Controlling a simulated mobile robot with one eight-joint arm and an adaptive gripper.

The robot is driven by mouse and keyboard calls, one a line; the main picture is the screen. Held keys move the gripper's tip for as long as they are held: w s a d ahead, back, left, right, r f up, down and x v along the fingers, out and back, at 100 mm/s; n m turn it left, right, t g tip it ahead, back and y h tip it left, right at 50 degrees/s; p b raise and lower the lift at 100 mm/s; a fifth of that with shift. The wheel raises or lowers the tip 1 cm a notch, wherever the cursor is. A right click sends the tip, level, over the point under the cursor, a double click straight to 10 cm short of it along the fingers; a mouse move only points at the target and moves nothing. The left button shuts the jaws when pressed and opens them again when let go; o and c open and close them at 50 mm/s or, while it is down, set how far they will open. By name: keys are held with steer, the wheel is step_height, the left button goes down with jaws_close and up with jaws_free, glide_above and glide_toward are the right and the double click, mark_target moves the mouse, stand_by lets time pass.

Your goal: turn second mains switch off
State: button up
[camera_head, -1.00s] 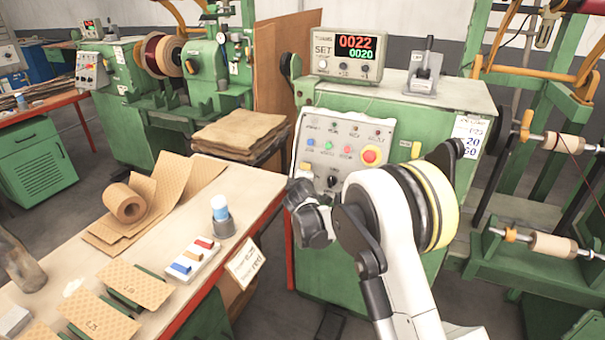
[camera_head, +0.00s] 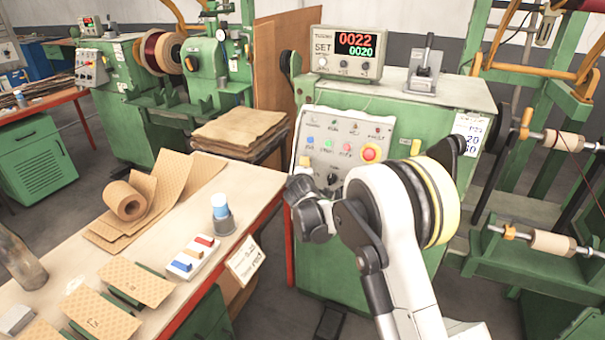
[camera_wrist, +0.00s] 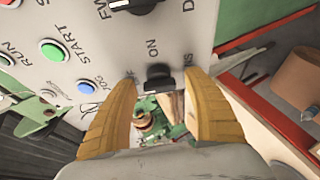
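The mains switch (camera_wrist: 158,78) is a black knob near the lower edge of a light grey control panel (camera_wrist: 190,35). The wrist view shows "ON" printed above it and a partly covered label beside it. My gripper (camera_wrist: 160,82) is open, with one tan finger on each side of the knob. I cannot tell whether the fingers touch it. In the head view, the panel (camera_head: 318,145) is on the front of a green winding machine (camera_head: 430,120).
A green START button (camera_wrist: 53,50) and a blue JOG button (camera_wrist: 88,87) are near the fingers. A red emergency stop (camera_head: 371,152) is at the panel's right. A workbench (camera_head: 255,180) with cardboard, a glue pot and coloured blocks stands to the left.

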steer(key=v, duration=1.2)
steer(key=s+d+r+m+g+h, duration=0.1)
steer(key=s+d+r+m+g, duration=0.1)
steer(key=s+d+r+m, duration=0.5)
steer(key=s+d+r+m+g+h, duration=0.1)
steer(key=s+d+r+m, duration=0.1)
steer(key=s+d, duration=0.85)
steer(key=s+d+f+m+g, duration=0.1)
steer(key=s+d+m, duration=0.1)
steer(key=s, duration=0.5)
steer(key=s+d+f+m+g, duration=0.1)
steer(key=s+d+m, duration=0.1)
steer(key=s, duration=0.5)
steer(key=s+d+f+m+g+y, duration=0.1)
steer(key=s+m, duration=0.3)
steer(key=s, duration=0.4)
steer(key=shift+d+f+g, duration=0.3)
steer(key=shift+d+f, duration=0.2)
steer(key=shift+d, duration=0.4)
steer(key=shift+s, duration=0.1)
